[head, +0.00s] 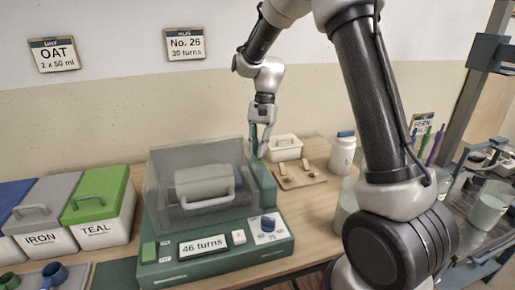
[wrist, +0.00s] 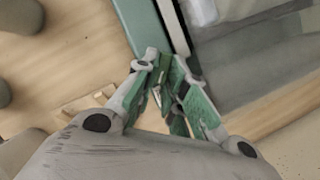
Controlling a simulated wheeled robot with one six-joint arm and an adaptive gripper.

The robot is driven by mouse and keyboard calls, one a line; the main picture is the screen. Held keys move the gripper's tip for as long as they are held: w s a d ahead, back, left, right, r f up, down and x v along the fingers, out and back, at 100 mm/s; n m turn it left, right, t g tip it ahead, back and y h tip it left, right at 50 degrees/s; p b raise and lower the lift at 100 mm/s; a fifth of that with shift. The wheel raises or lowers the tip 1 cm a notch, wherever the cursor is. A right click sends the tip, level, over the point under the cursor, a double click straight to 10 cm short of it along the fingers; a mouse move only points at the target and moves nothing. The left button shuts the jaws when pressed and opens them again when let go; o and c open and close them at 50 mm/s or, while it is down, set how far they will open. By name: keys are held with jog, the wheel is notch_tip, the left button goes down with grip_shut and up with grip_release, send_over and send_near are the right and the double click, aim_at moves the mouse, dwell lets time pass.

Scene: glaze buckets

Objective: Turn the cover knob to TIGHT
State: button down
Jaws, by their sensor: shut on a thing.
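The green machine (head: 215,262) stands on the table with a clear cover (head: 195,160) down over a pale drum (head: 203,181). Its display reads 46 turns. My gripper (head: 262,142) points down at the machine's right-hand green housing (head: 264,184). In the wrist view my gripper (wrist: 165,72) is shut on a small green part (wrist: 166,62) beside the housing edge, which looks like the cover knob. The fingers hide most of it, and I cannot read its setting. A blue dial knob (head: 268,224) sits apart on the front panel.
Lidded bins, green (head: 100,195), grey (head: 48,205) and blue, stand left. A wooden tray (head: 297,176), a white lidded box (head: 285,147) and a jar (head: 343,153) stand right of the machine. Signs (head: 53,54) hang on the wall.

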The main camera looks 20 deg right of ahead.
jog(key=shift+d+m+y, duration=0.1)
jog(key=shift+m+y, duration=0.2)
jog(key=shift+m, duration=0.5)
jog(key=c, duration=1.8)
grip_release()
jog(key=shift+o, duration=0.2)
jog(key=shift+t, duration=0.3)
jog(key=v, duration=1.2)
